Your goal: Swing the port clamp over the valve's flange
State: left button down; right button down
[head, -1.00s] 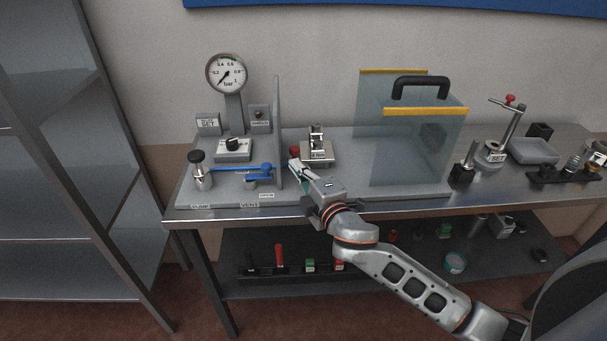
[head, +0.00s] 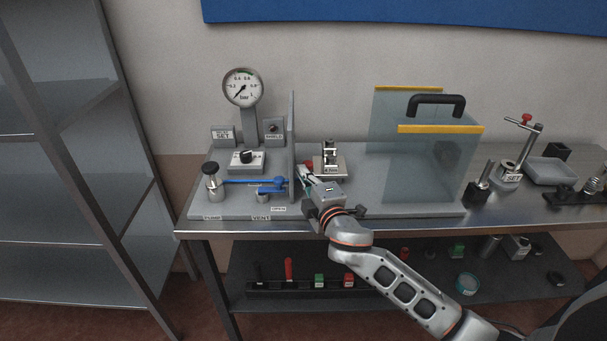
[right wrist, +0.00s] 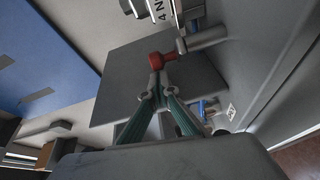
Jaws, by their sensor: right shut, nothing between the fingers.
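A short grey rod with a red end (head: 309,165) stands beside the upright panel; it looks like part of the port clamp. It also shows in the right wrist view as a red cap (right wrist: 161,60) on a grey rod. My right gripper (head: 304,173) is shut and empty, its tips right at the red cap; I cannot tell whether they touch it. Its tips also show in the right wrist view (right wrist: 157,88). A small metal fixture (head: 330,158) with a 4 N label sits behind the gripper. I cannot make out the valve's flange for sure. My left gripper is not in view.
The upright panel (head: 292,140) stands close left of my gripper.

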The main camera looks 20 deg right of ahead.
jog(key=shift+w+a+m+h+b, duration=0.1)
jog(key=shift+m+h+b, duration=0.1)
jog(key=shift+m+h, duration=0.6)
jog(key=shift+w+m+h+b, duration=0.15)
jog(key=shift+m+h, duration=0.25)
jog(key=shift+h, duration=0.7)
jog(key=shift+w+b, duration=0.2)
jog(key=shift+b, duration=0.1)
jog(key=shift+w+h, duration=0.1)
jog(key=shift+h, duration=0.2)
jog(key=shift+w+m+g+h, duration=0.2)
jog(key=shift+m+g+h, duration=0.1)
jog(key=shift+m+h, duration=0.4)
jog(key=shift+w, duration=0.2)
jog(key=shift+w+d, duration=0.4)
